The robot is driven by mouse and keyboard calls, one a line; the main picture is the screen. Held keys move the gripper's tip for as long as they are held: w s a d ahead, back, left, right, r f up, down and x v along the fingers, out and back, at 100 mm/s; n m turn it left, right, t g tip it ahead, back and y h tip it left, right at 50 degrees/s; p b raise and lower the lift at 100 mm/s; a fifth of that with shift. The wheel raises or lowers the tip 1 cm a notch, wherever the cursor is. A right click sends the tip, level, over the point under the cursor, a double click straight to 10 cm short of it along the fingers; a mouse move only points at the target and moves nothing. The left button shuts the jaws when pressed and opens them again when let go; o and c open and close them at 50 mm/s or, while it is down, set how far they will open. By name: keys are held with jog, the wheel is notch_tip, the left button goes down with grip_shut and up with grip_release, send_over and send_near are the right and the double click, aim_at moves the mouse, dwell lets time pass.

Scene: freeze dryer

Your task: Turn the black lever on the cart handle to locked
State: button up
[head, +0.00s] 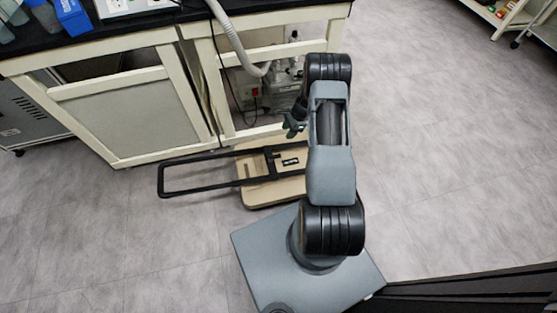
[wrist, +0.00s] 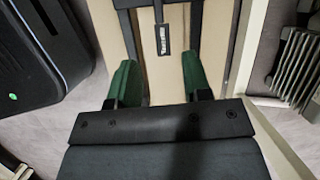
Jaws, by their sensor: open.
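The cart has a pale wooden deck (head: 258,192) on the floor beside the bench, with a long black handle frame (head: 200,157) reaching out to the left. A small black piece with white marking, which looks like the lever (wrist: 162,40), hangs on a thin stem over the wood in the wrist view. It also shows on the cart in the head view (head: 290,161). I cannot tell its locked position. My gripper (wrist: 160,82) has green fingers spread apart and empty, with the black piece beyond and between them. In the head view its green tips (head: 293,127) are near the cart's far edge, partly hidden by my arm.
A bench (head: 120,95) with cream frame and black top stands behind the cart. A grey hose (head: 232,38) and a pump (head: 280,92) sit in its open bay. The floor to the right is clear. A shelf cart (head: 500,14) is at the top right.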

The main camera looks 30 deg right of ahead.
jog(key=m+b, duration=0.1)
send_near(278, 156)
jog(key=b+x, duration=0.4)
jog(key=x, duration=0.4)
jog(key=shift+w+a+f, duration=0.15)
jog(key=shift+w+f, duration=0.05)
jog(key=shift+f, duration=0.1)
jog(key=shift+c, duration=0.3)
grip_shut()
